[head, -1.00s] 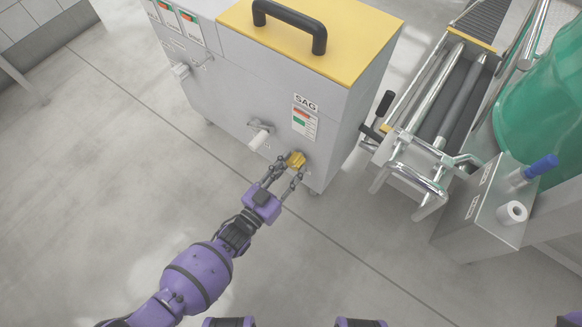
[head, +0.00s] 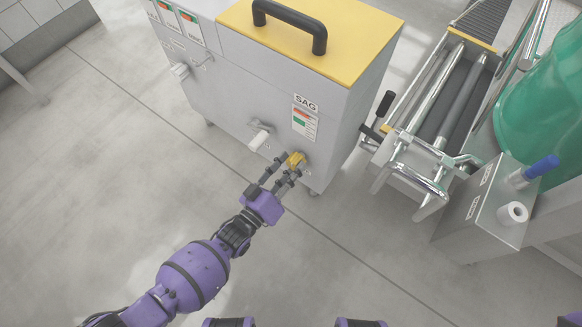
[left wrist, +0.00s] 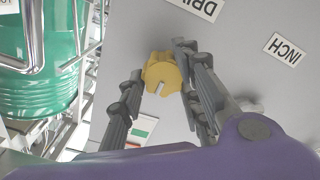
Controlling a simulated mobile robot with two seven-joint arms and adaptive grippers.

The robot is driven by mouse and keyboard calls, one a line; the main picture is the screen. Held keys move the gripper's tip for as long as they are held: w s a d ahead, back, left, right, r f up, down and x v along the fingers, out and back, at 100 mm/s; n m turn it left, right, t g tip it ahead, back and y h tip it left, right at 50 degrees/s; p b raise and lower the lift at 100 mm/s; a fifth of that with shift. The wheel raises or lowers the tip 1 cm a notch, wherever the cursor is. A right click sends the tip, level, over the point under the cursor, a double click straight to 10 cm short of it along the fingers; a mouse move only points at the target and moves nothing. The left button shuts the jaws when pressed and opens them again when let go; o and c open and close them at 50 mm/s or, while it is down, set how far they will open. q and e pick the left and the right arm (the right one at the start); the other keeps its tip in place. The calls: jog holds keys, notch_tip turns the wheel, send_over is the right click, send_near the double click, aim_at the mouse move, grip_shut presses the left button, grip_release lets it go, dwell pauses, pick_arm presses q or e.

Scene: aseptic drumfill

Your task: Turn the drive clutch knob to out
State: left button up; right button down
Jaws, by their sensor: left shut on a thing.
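The yellow drive clutch knob (head: 296,158) sits low on the front of the grey cabinet (head: 255,90), below the SAG label. In the left wrist view the knob (left wrist: 161,73) is a lobed yellow disc with a notch in its face. My left gripper (head: 287,170) reaches it from the front, its dark fingers on either side of it. In the left wrist view the left gripper's fingers (left wrist: 160,85) flank the knob and are shut on it. My right gripper is not in view.
A white lever handle (head: 259,139) sticks out left of the knob. A roller conveyor (head: 445,100), a green drum (head: 545,95) and a grey box (head: 490,205) stand at right. The floor at left is clear.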

pick_arm(q)
jog(key=shift+s+d+f, duration=0.15)
jog(key=shift+s+d, duration=0.05)
jog(key=shift+s, duration=0.15)
jog(key=o, duration=1)
jog(key=shift+o, duration=0.4)
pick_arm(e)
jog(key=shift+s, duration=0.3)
